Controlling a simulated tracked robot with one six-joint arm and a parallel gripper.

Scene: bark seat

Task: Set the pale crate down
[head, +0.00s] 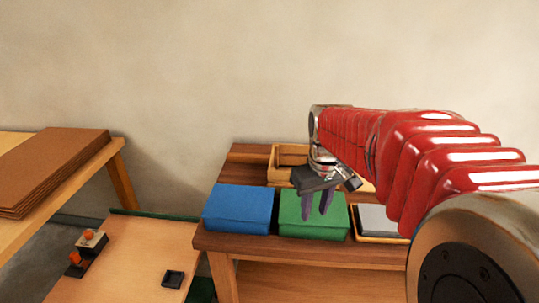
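A pale wooden crate (280,179) with an open top sits at the back of the dark wooden table (250,246), behind the green box. My arm and gripper hide its right part. My gripper (317,209) points down in front of the crate, seen over the green box (291,212). Its two dark fingers are apart, with green showing between them and nothing held. I cannot tell how high the fingertips are above the green box.
A blue box (238,208) stands left of the green one. A grey-topped tray (377,221) lies to the right, partly behind my arm. On the left are a lower bench (131,262) with small fixtures and a table with stacked brown sheets (52,165).

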